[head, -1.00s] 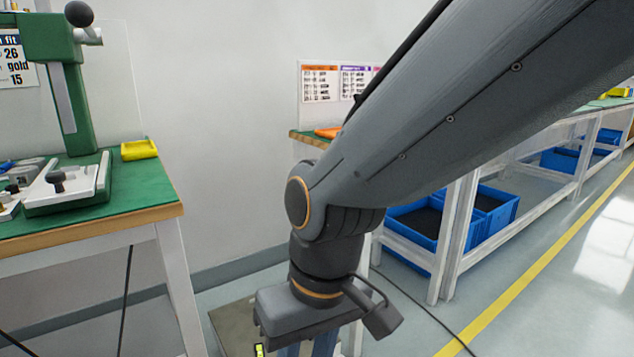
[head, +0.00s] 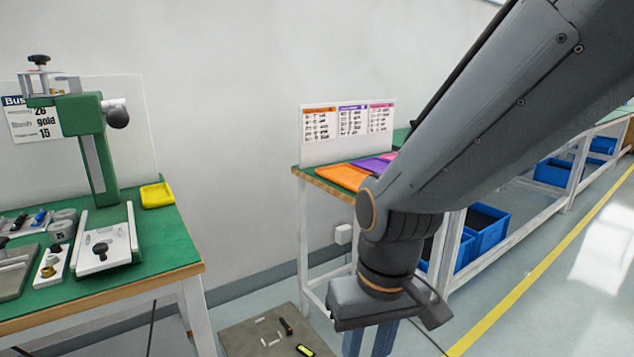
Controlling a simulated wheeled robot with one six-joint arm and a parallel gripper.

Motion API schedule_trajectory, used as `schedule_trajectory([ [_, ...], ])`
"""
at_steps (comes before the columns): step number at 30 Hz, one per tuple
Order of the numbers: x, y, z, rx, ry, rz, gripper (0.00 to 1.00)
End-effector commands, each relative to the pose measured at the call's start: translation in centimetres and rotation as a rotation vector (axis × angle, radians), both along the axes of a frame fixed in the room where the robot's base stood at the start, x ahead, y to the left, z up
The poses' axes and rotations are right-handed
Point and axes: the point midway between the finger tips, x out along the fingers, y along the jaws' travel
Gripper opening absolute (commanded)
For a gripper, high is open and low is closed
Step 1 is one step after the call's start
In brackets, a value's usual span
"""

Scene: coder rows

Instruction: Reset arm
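My gripper (head: 368,340) hangs pointing down at the lower middle of the head view, below my dark grey arm. Its two blue-grey fingers show with a gap between them, and I see nothing held there. The fingertips are cut off by the bottom edge of the picture. My gripper is over the aisle between two benches, to the right of a low grey-brown surface (head: 240,338).
Another bench (head: 322,180) holds an orange mat (head: 343,176). Blue bins (head: 490,228) sit under it. Small parts, one black and yellow (head: 305,350), lie on the low surface.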

Motion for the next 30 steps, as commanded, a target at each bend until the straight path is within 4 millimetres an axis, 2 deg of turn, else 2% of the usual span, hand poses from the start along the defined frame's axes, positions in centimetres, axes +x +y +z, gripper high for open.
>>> schedule_trajectory([
  [1,-0.2,-0.9,1.8,-0.006,0.003,-0.022,0.28],
  [18,-1.5,-9.5,11.9,-0.056,0.027,-0.227,0.28],
  [24,-2.1,-11.6,14.0,-0.066,0.034,-0.275,0.28],
  [30,-2.3,-12.3,14.4,-0.070,0.036,-0.288,0.28],
])
